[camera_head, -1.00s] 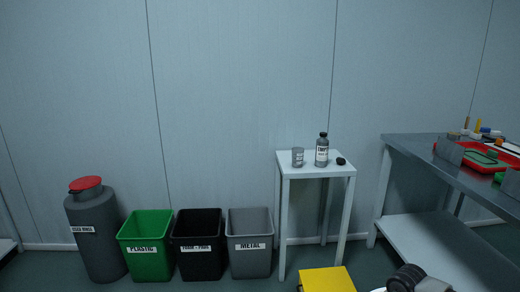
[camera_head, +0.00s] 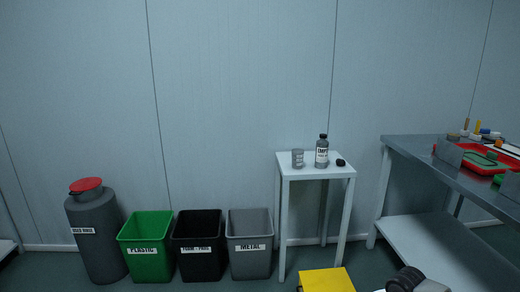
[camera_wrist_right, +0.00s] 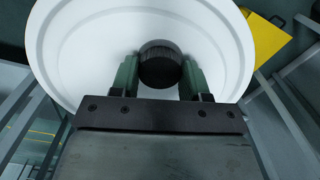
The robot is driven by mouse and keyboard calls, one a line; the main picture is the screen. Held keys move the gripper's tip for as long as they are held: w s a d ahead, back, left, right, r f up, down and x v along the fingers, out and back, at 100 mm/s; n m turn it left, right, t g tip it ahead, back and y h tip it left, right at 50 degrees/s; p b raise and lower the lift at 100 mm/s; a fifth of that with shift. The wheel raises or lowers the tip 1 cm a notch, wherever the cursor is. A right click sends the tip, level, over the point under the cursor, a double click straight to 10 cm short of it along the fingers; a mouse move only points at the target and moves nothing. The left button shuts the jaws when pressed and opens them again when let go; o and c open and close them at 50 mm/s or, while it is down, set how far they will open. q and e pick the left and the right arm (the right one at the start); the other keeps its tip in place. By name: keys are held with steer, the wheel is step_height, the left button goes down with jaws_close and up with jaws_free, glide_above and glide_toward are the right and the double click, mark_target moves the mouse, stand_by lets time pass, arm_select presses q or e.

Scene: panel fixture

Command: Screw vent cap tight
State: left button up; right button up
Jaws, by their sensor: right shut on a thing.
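In the right wrist view my right gripper (camera_wrist_right: 160,78) is shut on a round black cap (camera_wrist_right: 160,62) with a ridged edge. The cap sits between the two green fingers, over a large white round surface (camera_wrist_right: 85,45) with a raised rim. Whether the cap is seated on that surface or held above it, I cannot tell. In the head view my right gripper is not visible; only a dark ribbed part (camera_head: 405,279) and a bit of white show at the bottom edge. My left gripper is in neither view.
A small white table (camera_head: 315,172) holds a grey cup (camera_head: 298,158), a labelled bottle (camera_head: 321,152) and a small black cap (camera_head: 341,162). Bins and a grey container with a red lid (camera_head: 86,184) stand left. A workbench (camera_head: 450,168) stands right. A yellow object (camera_head: 327,280) is low in front.

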steer(key=shift+m, duration=0.8)
arm_select(q)
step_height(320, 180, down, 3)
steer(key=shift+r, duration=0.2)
steer(key=shift+p, duration=0.4)
arm_select(e)
steer(key=shift+m, duration=0.5)
steer(key=shift+m+p, duration=0.35)
steer(key=shift+m, duration=1.05)
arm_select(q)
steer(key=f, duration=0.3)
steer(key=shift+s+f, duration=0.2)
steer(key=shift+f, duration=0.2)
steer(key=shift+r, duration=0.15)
